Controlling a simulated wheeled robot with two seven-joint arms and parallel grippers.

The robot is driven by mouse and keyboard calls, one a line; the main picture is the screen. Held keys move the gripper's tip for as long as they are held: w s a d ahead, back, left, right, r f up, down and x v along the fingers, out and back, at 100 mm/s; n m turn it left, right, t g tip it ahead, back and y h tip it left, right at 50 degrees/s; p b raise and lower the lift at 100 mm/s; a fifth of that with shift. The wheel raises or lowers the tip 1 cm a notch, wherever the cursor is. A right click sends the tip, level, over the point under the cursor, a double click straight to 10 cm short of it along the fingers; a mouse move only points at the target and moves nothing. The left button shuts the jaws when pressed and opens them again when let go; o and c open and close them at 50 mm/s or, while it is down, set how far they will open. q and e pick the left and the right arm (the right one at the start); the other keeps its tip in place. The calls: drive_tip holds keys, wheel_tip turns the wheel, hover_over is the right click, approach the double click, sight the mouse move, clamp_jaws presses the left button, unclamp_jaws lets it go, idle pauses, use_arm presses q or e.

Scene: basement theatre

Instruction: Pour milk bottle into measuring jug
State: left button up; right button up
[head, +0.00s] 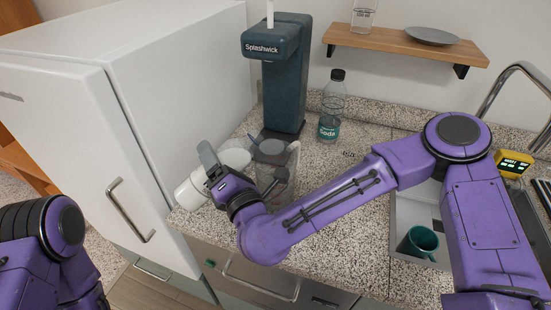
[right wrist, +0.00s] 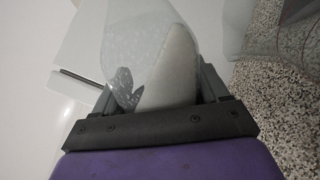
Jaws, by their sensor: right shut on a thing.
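My right gripper (head: 212,162) is shut on the milk bottle (head: 188,193), which is tipped far over, close to lying flat. One end of the bottle points lower left and the other reaches toward the measuring jug (head: 277,172). The right wrist view shows the clear bottle (right wrist: 182,65) between the fingers (right wrist: 158,92), with white milk slanted inside. The clear jug stands on the counter just right of the gripper, partly hidden by my right arm. Whether milk is flowing cannot be seen. My left arm shows at lower left; its gripper is out of view.
A dark Splashwick machine (head: 285,85) stands behind the jug. A soda bottle (head: 331,110) is on the counter (head: 355,145) to its right. A white fridge (head: 165,85) stands close on the left. A green mug (head: 418,242) is at the sink, beneath my right arm.

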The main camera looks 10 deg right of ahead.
sight(221, 147)
drive_tip(key=shift+a+r+m+t+h, duration=0.1)
drive_tip(key=shift+a+m+t+h, duration=0.1)
drive_tip(key=shift+m, duration=0.65)
drive_tip(key=shift+a+m+t+h, duration=0.1)
drive_tip(key=shift+a+m, duration=0.1)
drive_tip(key=shift+m, duration=0.65)
drive_tip(key=shift+d+r+m+b, duration=0.45)
drive_tip(key=shift+d+r+m, duration=0.25)
drive_tip(key=shift+m, duration=0.4)
drive_tip(key=shift+w+r+m+h+b, duration=0.1)
drive_tip(key=shift+r+m+h+b, duration=0.5)
drive_tip(key=shift+r+m, duration=0.65)
idle(3.9)
